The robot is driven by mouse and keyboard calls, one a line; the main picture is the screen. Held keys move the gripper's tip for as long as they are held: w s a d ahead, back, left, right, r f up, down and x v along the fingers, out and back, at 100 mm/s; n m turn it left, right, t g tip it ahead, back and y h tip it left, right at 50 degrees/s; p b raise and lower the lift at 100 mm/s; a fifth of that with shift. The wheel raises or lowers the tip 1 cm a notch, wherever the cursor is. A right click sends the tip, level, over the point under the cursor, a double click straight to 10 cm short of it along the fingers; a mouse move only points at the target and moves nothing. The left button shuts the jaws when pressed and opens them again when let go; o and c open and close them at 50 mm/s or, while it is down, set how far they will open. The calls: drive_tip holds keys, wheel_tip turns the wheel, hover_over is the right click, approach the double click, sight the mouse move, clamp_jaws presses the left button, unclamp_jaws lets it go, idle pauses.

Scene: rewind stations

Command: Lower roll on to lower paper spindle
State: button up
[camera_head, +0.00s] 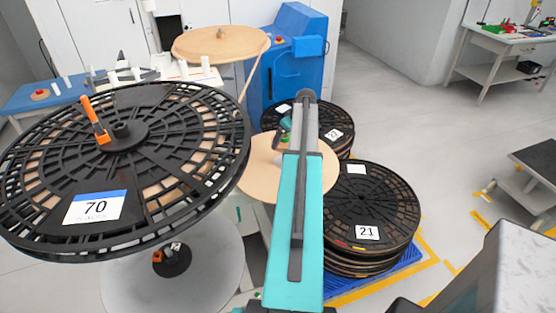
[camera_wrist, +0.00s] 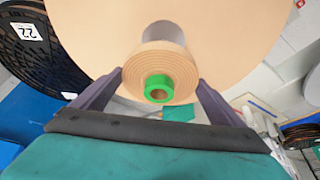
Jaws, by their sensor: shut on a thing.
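In the wrist view, my gripper (camera_wrist: 158,80) has a finger on each side of a small tan roll (camera_wrist: 145,62) and is shut on it. The roll has a bright green core (camera_wrist: 149,80), open at its centre. A grey cylinder (camera_wrist: 166,34) shows behind the roll, against a broad tan disc (camera_wrist: 230,35). Whether the roll touches that disc, I cannot tell. In the head view, my arm hides most of the roll; the tan disc (camera_head: 250,178) shows beside it. I cannot tell for certain which part is the lower paper spindle.
A large black reel labelled 70 (camera_head: 95,207) is at left, over a pale disc (camera_head: 215,265) with a dark hub (camera_head: 172,260). Stacked black reels labelled 21 (camera_head: 367,232) and 22 (camera_head: 333,134) stand at right. A blue machine (camera_head: 298,75) stands behind.

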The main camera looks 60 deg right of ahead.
drive_tip(key=shift+w, duration=0.1)
idle(0.3)
drive_tip(key=shift+f+p, duration=1)
drive_tip(key=shift+f, duration=2.05)
drive_tip(key=shift+f, duration=0.1)
drive_tip(key=shift+f+p, duration=0.65)
drive_tip(key=shift+f, duration=1.15)
drive_tip(key=o, duration=0.9)
drive_tip(key=shift+b+v, duration=1.65)
drive_tip(key=shift+v, duration=4.35)
